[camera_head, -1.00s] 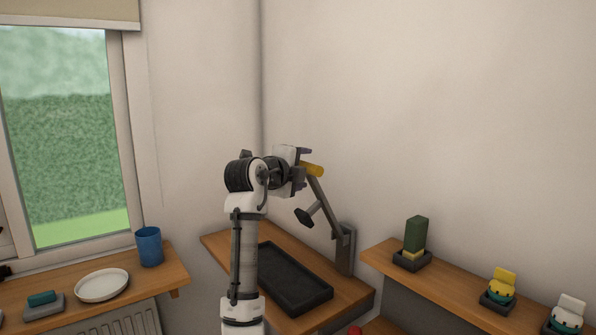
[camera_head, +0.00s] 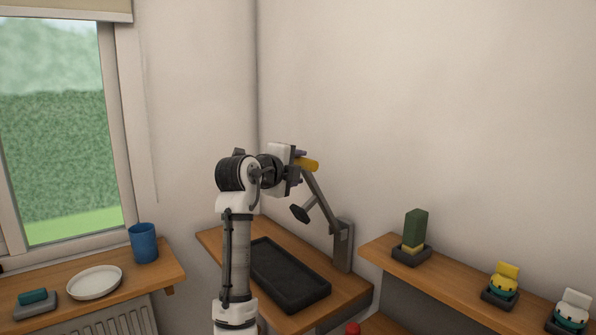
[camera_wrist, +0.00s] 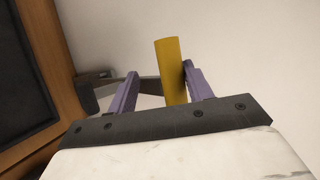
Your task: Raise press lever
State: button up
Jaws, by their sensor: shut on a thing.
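The press lever (camera_head: 322,200) is a grey bar that rises up and to the left from an upright grey bracket (camera_head: 343,246) on the wooden bench. Its yellow handle (camera_head: 308,164) is at the upper end. A dark round press pad (camera_head: 300,213) hangs from the bar, well above the bench. My gripper (camera_head: 298,164) is at the handle. In the wrist view the yellow handle (camera_wrist: 171,70) stands between the two purple fingers of my gripper (camera_wrist: 158,88), which is shut on it.
A black tray (camera_head: 318,294) lies on the bench below the lever. A shelf at the right (camera_head: 455,287) holds a green block (camera_head: 416,229) and small yellow and white items in dark holders. At the left are a blue cup (camera_head: 144,243) and a white plate (camera_head: 94,281).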

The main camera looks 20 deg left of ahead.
jog(key=b+v, duration=0.3)
jog(key=v, duration=0.8)
jog(key=shift+s+a+r, duration=0.2)
jog(key=shift+s+r, duration=0.05)
